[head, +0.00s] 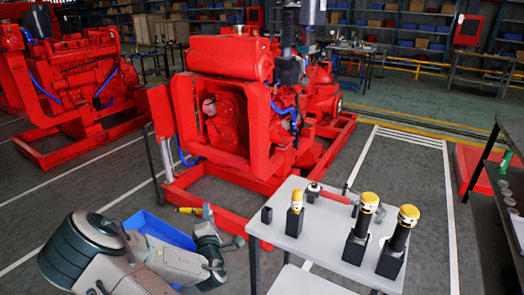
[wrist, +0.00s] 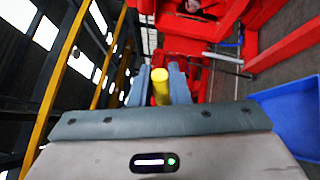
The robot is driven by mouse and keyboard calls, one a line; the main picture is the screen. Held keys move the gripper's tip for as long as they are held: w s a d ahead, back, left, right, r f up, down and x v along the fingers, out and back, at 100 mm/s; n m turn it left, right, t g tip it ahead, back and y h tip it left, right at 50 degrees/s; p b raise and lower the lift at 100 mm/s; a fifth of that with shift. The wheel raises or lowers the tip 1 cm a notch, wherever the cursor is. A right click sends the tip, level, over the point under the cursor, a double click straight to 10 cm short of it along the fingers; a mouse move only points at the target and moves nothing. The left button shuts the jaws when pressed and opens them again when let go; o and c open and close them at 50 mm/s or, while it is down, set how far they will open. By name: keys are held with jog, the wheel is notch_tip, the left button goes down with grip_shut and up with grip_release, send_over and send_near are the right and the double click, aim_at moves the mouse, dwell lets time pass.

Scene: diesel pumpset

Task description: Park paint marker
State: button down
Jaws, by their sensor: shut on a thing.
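A yellow paint marker (wrist: 161,84) sits between the two grey-blue fingers of my gripper (wrist: 160,90) in the wrist view, its round yellow end facing the camera. My gripper is shut on it. In the head view the yellow marker (head: 187,210) sticks out to the left of my gripper (head: 206,212), roughly level, left of the light grey table (head: 313,248). On the table, a small black block (head: 266,215) stands at the left corner. A black holder with a yellow-topped item (head: 295,211) stands beside it. I cannot tell which holder is the marker's.
Two taller black stands with yellow-capped cylinders (head: 361,229) (head: 399,242) are at the table's right. A red-handled tool (head: 331,196) lies along the back. A blue bin (head: 160,229) is behind my arm. The red pumpset (head: 230,110) stands beyond the table.

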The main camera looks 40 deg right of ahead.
jog(key=d+r+n+g+h+p, duration=0.1)
jog(key=d+r+g+h+p, duration=0.2)
jog(key=d, duration=0.4)
jog(key=d+r+n+g+h+p, duration=0.1)
jog(key=d+r+g+p, duration=0.1)
jog(key=d+g+p, duration=0.45)
jog(key=s+d+r+n+g+p, duration=0.1)
jog(key=s+d+r+g+p, duration=0.1)
jog(key=d+r+g+p, duration=0.3)
notch_tip(320, 180, up, 3)
jog(key=d+g, duration=0.1)
jog(key=d, duration=0.2)
jog(key=shift+g+h, duration=0.35)
jog(key=shift+h, duration=0.05)
jog(key=shift+s+a+r, duration=0.1)
jog(key=shift+r, duration=0.05)
